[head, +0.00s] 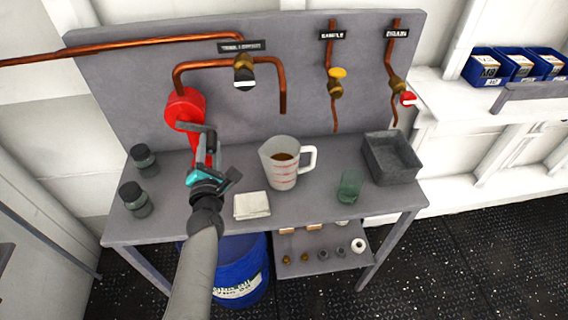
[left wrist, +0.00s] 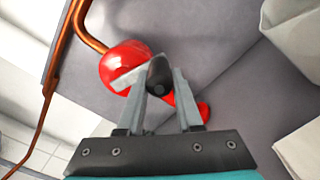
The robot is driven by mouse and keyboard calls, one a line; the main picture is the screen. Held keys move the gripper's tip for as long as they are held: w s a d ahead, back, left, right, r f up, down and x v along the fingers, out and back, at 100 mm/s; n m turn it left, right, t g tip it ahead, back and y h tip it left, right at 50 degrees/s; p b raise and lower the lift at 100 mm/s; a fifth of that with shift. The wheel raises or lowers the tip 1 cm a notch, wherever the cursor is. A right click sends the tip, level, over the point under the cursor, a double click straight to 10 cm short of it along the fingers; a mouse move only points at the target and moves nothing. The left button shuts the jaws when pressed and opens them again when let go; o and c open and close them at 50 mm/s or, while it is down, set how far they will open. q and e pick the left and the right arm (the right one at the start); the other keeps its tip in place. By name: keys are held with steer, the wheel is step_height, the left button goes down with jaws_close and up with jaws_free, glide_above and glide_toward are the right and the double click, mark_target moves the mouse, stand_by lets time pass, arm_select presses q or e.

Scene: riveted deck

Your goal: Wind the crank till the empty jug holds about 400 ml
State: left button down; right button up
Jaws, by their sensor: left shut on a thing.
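The red hand pump (head: 184,106) stands at the back left of the bench and also shows in the left wrist view (left wrist: 122,62). My left gripper (head: 209,140) is shut on the dark crank handle (left wrist: 159,76), with a finger on each side of it. The grey crank arm (left wrist: 128,78) runs from the handle to the red pump body. The clear measuring jug (head: 272,170) with red marks stands upright below the open end of the copper spout (head: 283,104). It holds some brown liquid; the exact level is too small to read. My right gripper is out of view.
A folded white cloth (head: 252,205) lies in front of the jug. A green glass (head: 349,187) and a grey bin (head: 391,158) are to the right. Two dark jars (head: 136,199) stand at the left. Valves (head: 336,87) hang on the back panel. A blue drum (head: 240,275) is below.

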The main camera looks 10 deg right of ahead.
arm_select(q)
steer(key=shift+d, duration=0.6)
steer(key=shift+a+f+b, duration=2.85)
steer(key=shift+a+b, duration=0.1)
steer(key=shift+a, duration=0.8)
steer(key=a+r, duration=0.2)
steer(key=a, duration=0.7)
steer(key=shift+w+r+b, duration=0.25)
steer(key=shift+r+b, duration=0.05)
steer(key=shift+b, duration=0.15)
